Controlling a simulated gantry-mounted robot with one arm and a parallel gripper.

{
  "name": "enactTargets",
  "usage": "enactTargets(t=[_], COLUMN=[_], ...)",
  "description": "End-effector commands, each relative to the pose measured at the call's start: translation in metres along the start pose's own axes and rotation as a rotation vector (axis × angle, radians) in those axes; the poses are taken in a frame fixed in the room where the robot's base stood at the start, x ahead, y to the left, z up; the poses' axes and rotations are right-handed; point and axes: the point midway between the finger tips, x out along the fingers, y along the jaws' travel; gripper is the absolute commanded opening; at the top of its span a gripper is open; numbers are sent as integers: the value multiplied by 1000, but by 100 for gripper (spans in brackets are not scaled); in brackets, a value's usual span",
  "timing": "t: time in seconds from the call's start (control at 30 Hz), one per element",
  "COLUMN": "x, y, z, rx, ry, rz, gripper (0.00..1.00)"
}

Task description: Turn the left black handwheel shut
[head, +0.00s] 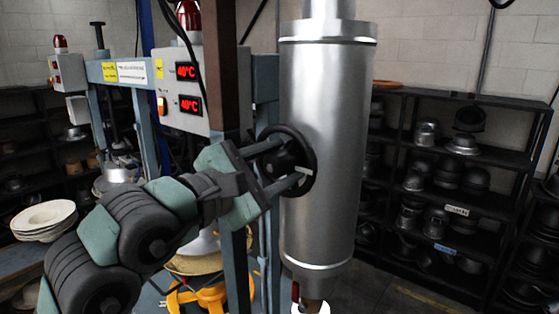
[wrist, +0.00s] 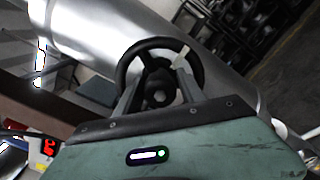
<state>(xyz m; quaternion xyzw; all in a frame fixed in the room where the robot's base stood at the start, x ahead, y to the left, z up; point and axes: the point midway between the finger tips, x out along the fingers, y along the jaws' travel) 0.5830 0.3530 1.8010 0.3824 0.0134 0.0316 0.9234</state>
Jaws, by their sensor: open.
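The black handwheel (head: 309,148) stands in front of the large silver cylinder, at the middle of the head view. In the wrist view the wheel's rim (wrist: 127,62) arches above and around my fingers, with its hub in the centre and a pale mark on the rim at upper right. My gripper (head: 283,165) is open, its two fingers spread and reaching to the wheel. In the wrist view my gripper (wrist: 155,78) has one finger left and one right of the hub. I cannot tell whether the fingers touch the spokes or rim.
The silver cylinder (head: 322,215) stands right behind the wheel. A brown post (head: 225,75) and a control box (head: 183,95) with red "40°C" displays are close on the left. Shelves of metal hat moulds (head: 445,175) line the right. Stacked pale hats (head: 45,219) lie at far left.

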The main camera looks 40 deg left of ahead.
Motion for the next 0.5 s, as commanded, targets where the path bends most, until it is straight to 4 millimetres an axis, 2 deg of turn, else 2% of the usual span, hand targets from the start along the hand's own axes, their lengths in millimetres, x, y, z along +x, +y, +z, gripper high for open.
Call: enactTargets(t=[0.13,0.5], x=[0,0], y=[0,0], z=[0,0], rx=[0,0], ry=[0,0], rz=[0,0], gripper=[46,16])
